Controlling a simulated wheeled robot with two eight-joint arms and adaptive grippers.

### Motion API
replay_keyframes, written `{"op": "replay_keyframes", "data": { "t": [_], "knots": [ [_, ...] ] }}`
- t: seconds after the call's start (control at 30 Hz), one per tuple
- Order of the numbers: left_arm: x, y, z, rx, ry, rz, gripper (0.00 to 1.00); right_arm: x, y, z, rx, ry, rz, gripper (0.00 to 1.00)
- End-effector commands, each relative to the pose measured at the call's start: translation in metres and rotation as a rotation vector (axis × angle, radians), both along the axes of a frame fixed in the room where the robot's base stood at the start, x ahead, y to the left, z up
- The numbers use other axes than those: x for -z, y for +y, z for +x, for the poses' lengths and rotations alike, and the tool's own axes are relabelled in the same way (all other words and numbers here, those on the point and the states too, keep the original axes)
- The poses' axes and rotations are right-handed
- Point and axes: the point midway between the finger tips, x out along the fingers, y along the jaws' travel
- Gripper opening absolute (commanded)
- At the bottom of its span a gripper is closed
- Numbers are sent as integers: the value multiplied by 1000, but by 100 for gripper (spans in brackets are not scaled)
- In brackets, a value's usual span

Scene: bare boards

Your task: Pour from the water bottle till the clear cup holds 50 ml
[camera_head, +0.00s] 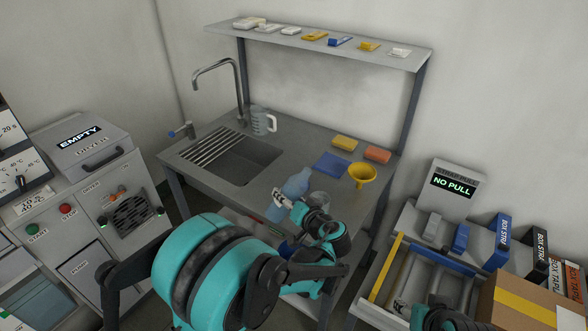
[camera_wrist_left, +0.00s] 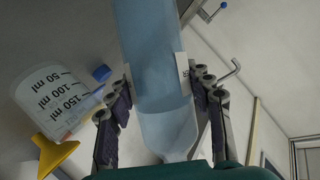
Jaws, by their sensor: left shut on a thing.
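My left gripper (camera_head: 285,201) is shut on the pale blue water bottle (camera_head: 297,184) above the front of the steel counter; the fingers partly hide it. In the left wrist view the bottle (camera_wrist_left: 152,60) lies between the two fingers (camera_wrist_left: 160,92), with a paler zone near its neck. The clear cup (camera_head: 320,198) is just right of the bottle, partly behind my gripper. In the left wrist view the cup (camera_wrist_left: 50,98) shows 50, 100 and 150 ml marks; I cannot make out water in it. My right arm shows at the bottom right; its gripper (camera_head: 401,308) is barely visible.
A yellow funnel (camera_head: 362,173) stands right of the cup. A sink (camera_head: 232,158) and a clear jug (camera_head: 263,121) are to the left.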

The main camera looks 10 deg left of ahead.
Motion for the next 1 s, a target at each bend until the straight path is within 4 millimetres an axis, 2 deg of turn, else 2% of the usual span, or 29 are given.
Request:
{"op": "replay_keyframes", "data": {
  "t": [1.0],
  "knots": [
    [8,4,-2,1,104,193,9,26,0,0,0,0,0,53]
  ]
}}
